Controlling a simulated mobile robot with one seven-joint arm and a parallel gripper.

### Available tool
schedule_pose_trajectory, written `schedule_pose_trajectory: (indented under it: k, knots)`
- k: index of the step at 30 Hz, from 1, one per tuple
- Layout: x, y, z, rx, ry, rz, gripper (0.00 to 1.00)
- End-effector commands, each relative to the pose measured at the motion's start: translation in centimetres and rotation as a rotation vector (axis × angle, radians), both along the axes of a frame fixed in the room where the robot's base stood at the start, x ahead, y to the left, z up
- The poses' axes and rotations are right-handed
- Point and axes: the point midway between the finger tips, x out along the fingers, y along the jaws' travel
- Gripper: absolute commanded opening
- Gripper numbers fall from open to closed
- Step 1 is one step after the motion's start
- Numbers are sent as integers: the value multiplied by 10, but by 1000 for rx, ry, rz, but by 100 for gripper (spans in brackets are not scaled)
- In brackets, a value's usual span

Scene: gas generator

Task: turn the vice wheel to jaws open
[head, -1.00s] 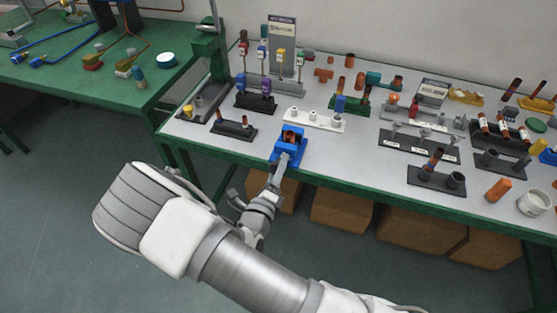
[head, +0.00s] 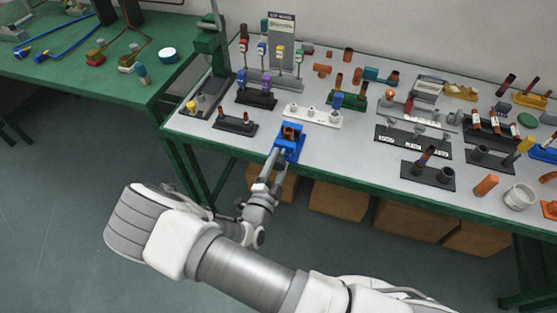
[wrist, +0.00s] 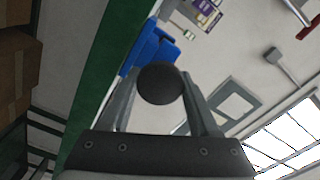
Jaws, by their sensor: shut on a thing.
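The blue vice (head: 290,141) stands at the front edge of the grey-topped bench, with a copper-coloured piece (head: 290,132) in it. Its body also shows in the wrist view (wrist: 148,48), beyond my fingers. My gripper (head: 270,172) reaches up to the vice from the front. In the wrist view a dark round knob, the vice wheel as far as I can tell (wrist: 160,84), sits between the two fingers, which are shut on it. The wheel cannot be made out clearly in the head view, and how far the vice jaws are apart cannot be told.
A black stand with pegs (head: 235,124) is left of the vice, and a white rack (head: 313,117) is behind it. Cardboard boxes (head: 338,200) stand under the bench. The bench's green front edge (head: 370,198) runs close below the vice. The floor in front is clear.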

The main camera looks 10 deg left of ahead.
Motion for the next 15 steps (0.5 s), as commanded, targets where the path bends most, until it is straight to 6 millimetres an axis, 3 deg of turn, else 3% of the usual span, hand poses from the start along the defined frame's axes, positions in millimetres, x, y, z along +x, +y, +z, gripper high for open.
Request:
schedule_pose_trajectory:
  k: [15]
  knots:
    - [0, 1, 1, -255, 21, 1, 6]
